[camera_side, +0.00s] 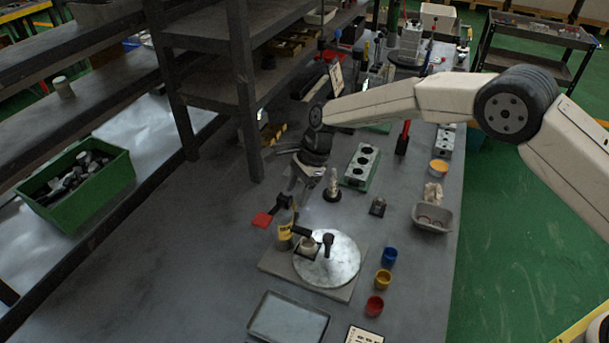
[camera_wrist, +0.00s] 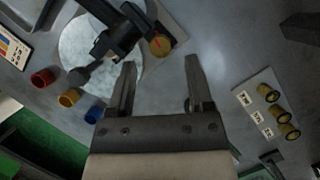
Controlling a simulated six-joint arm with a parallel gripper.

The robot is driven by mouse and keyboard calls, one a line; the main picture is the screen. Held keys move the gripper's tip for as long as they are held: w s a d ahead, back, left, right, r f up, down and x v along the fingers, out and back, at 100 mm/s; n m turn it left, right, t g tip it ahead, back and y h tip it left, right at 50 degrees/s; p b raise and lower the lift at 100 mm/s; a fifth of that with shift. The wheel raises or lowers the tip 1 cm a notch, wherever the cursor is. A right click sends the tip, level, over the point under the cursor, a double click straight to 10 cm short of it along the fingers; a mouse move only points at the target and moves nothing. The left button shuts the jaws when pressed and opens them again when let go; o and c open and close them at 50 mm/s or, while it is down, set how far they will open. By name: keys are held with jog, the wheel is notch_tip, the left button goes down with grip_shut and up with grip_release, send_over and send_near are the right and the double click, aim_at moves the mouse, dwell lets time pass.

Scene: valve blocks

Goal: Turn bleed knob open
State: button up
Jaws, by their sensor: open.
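The valve block has a pale round disc (camera_side: 340,262) on a grey square base (camera_side: 275,262). In the wrist view the disc (camera_wrist: 75,48) lies beyond my left finger, partly covered by a black lever assembly (camera_wrist: 122,38). A round yellow knob with a red mark (camera_wrist: 159,44) shows beside this assembly; I take it for the bleed knob. My gripper (camera_wrist: 160,78) is open and empty, with the knob just beyond the fingertips. In the side view my gripper (camera_side: 298,192) hangs above and behind the block.
Blue (camera_side: 389,256), yellow (camera_side: 383,279) and red (camera_side: 375,305) cups stand right of the block. A shallow tray (camera_side: 266,320) lies in front. A pale upright piece (camera_side: 333,181) and a three-hole green-edged panel (camera_side: 351,181) stand right of my gripper. A dark shelf post (camera_side: 244,100) rises behind.

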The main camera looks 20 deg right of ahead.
jog(key=shift+x, duration=1.4)
grip_shut()
